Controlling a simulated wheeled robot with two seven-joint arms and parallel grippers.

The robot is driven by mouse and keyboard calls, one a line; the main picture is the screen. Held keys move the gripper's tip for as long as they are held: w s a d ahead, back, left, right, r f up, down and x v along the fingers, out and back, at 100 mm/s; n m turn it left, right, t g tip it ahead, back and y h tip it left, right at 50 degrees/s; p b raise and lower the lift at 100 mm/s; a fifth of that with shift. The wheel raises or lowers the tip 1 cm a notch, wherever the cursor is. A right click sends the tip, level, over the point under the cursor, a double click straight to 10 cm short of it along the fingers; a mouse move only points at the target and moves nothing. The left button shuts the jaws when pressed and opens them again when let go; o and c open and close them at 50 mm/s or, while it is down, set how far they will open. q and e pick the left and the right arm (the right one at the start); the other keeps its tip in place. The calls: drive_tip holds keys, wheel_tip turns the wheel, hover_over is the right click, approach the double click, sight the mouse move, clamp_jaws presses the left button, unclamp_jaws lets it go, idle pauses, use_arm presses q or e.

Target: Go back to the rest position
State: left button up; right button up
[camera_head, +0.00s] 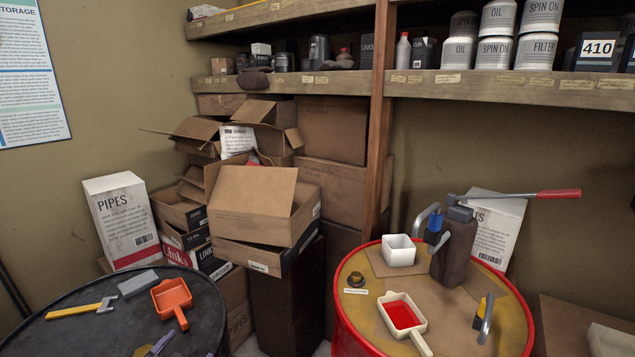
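Neither of my grippers shows in the head view. A black oil drum (60,337) stands at the lower left. A red-rimmed drum (345,322) with a tan top stands at the right. It bears a white square cup (398,250), a white-handled tray with red inside (403,315), a small brass-coloured piece (356,280) and a dark brown container (455,250).
A red-handled tool (530,194) extends right above the container. Grey-and-blue (432,228) and grey-and-yellow (483,317) pieces are near it. Cardboard boxes (250,205) fill the space behind the drums. A PIPES box (122,222) leans at left. Wooden shelves (500,88) hold cans above.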

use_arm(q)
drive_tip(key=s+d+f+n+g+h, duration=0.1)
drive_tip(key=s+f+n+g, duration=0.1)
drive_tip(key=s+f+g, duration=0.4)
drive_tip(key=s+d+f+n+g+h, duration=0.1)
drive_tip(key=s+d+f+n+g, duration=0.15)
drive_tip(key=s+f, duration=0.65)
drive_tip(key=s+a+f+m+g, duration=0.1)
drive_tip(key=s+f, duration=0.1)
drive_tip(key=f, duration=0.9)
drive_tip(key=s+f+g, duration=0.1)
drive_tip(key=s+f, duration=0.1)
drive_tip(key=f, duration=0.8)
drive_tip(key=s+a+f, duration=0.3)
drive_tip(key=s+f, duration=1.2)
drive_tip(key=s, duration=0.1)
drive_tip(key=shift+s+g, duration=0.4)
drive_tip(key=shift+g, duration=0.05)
